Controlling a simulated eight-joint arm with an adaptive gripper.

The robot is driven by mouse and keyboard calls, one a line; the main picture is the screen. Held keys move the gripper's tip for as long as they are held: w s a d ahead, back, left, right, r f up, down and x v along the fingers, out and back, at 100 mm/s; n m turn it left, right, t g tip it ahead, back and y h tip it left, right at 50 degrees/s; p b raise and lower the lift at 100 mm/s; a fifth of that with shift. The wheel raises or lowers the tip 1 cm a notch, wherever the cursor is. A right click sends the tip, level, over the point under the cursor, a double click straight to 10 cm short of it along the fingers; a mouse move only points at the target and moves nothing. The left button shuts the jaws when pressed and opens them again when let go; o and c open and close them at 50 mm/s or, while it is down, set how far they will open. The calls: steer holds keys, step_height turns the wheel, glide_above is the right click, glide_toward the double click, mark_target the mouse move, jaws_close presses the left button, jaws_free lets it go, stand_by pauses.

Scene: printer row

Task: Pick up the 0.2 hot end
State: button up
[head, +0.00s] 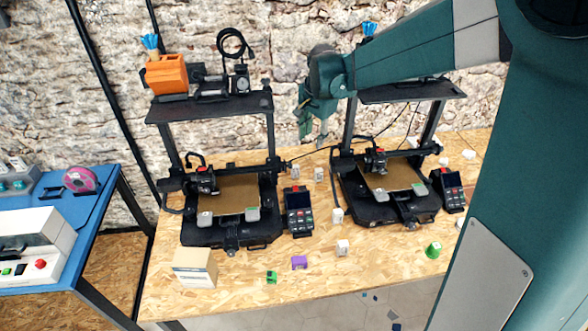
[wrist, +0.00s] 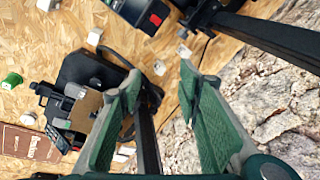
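Several small white blocks with dark markings, which look like the hot ends, stand on the wooden table. Two of them are behind and between the printers, a left block (head: 295,172) and a right block (head: 319,174). Others are a block by the right printer (head: 337,215) and a front block (head: 342,247). Their markings are too small to read, so I cannot tell which is the 0.2. My gripper (head: 319,128) hangs above the table's back part, between the printers. In the wrist view its green fingers (wrist: 160,72) are apart and empty, with a white block (wrist: 159,67) visible beyond the gap.
A left printer (head: 229,232) and a right printer (head: 398,212) stand close by, their frames rising on both sides of my gripper. Control panels (head: 298,212) stand beside them. A cardboard box (head: 194,268), a purple piece (head: 299,262) and green pieces (head: 433,250) lie in front.

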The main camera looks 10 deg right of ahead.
steer(key=w+a+f+m+g, duration=0.1)
steer(key=w+f+m, duration=0.3)
steer(key=w+f, duration=0.8)
steer(key=m+g, duration=0.2)
glide_above(295, 166)
steer(key=f, duration=1)
steer(key=shift+s+d+f, duration=0.15)
steer(key=shift+s+f, duration=0.05)
steer(key=shift+s, duration=0.05)
steer(key=shift+w+f, duration=0.15)
steer(key=shift+f, duration=0.3)
steer(key=shift+f, duration=0.1)
steer(key=shift+f, duration=1.2)
steer(key=shift+f, duration=0.1)
steer(key=shift+w+f+b, duration=0.15)
steer(key=shift+f+b, duration=0.45)
steer(key=shift+f, duration=1.9)
